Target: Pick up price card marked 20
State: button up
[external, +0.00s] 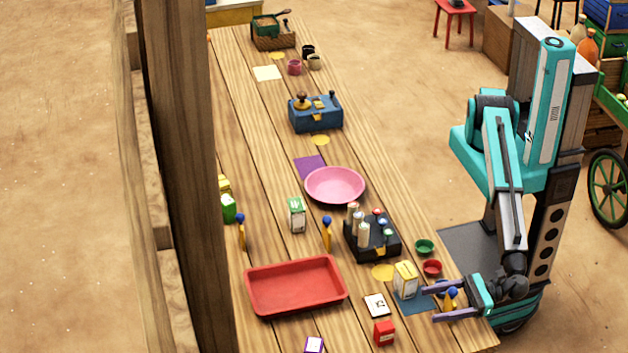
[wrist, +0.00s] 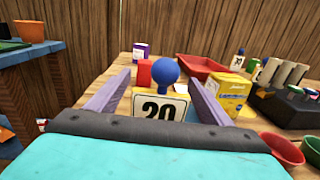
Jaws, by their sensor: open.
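The price card marked 20 (wrist: 158,106) stands upright in the wrist view, a white plate with black digits and a blue ball on top. In the external view its blue ball and yellow body (external: 451,295) show near the table's right front edge. My gripper (external: 430,302) is open, with its two purple fingers level and pointing left over the table. In the wrist view the card stands between the fingers of my gripper (wrist: 158,78), with a gap visible on both sides. Nothing is held.
A yellow box (external: 405,279) stands on a blue mat (external: 412,305) close to one finger. Red (external: 432,268) and green (external: 424,247) bowls are behind it. A red box (external: 384,333) and red tray (external: 296,286) lie further left. Similar stands (external: 327,233) are farther off.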

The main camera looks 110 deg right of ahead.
jog(key=c, duration=1.1)
jog(key=shift+r, duration=0.1)
jog(key=shift+r, duration=0.75)
jog(key=s+d+r, duration=0.1)
jog(key=s+d, duration=0.2)
jog(key=d, duration=0.1)
jog(key=s+d+r+b, duration=0.1)
jog(key=s+d, duration=0.2)
jog(key=d, duration=0.1)
jog(key=s+d+r+b, duration=0.1)
jog(key=s+d, duration=0.3)
jog(key=shift+d+r, duration=0.15)
jog(key=shift+d, duration=0.05)
